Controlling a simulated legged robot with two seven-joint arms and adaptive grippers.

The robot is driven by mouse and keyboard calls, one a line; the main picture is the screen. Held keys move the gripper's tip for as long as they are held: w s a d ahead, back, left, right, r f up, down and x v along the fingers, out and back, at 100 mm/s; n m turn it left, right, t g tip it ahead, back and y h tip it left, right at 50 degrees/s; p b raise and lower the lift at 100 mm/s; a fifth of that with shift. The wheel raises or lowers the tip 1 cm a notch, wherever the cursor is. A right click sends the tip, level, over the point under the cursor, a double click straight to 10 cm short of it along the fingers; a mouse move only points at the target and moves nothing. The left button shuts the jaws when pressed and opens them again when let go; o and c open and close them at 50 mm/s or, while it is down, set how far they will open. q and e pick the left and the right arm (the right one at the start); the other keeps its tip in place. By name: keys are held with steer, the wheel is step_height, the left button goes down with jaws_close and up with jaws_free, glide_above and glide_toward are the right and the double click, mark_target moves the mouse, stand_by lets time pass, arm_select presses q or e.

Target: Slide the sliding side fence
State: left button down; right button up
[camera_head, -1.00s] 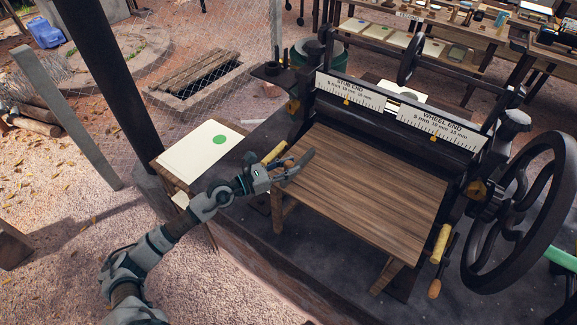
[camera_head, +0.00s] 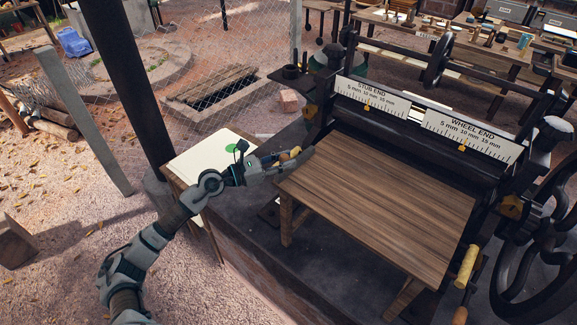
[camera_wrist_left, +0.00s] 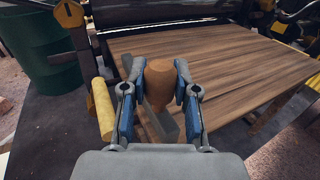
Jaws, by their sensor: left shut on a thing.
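My left gripper (camera_head: 290,160) is at the left edge of the slatted wooden feed table (camera_head: 385,200). In the left wrist view its two fingers (camera_wrist_left: 160,92) are shut on a brown wooden knob handle (camera_wrist_left: 160,78). A flat grey metal piece (camera_wrist_left: 166,124) shows under the knob, along the table's left edge. It looks like part of the sliding side fence, most of which the gripper hides. The table also shows in the wrist view (camera_wrist_left: 225,65). My right gripper is not in view.
A yellow cylinder (camera_wrist_left: 102,107) stands close left of my fingers. Behind the table are the rollers and the STUB END (camera_head: 370,97) and WHEEL END (camera_head: 470,137) scales. Another yellow cylinder (camera_head: 467,265) is at the table's right.

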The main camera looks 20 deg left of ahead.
arm_select(q)
steer(key=shift+a, duration=0.1)
steer(key=c, duration=0.8)
jaws_free()
steer(key=shift+c, duration=0.2)
steer(key=shift+a, duration=0.1)
steer(key=shift+s+a, duration=0.1)
steer(key=shift+s+a+f, duration=0.1)
steer(key=shift+s+a, duration=0.15)
steer(key=v, duration=1.1)
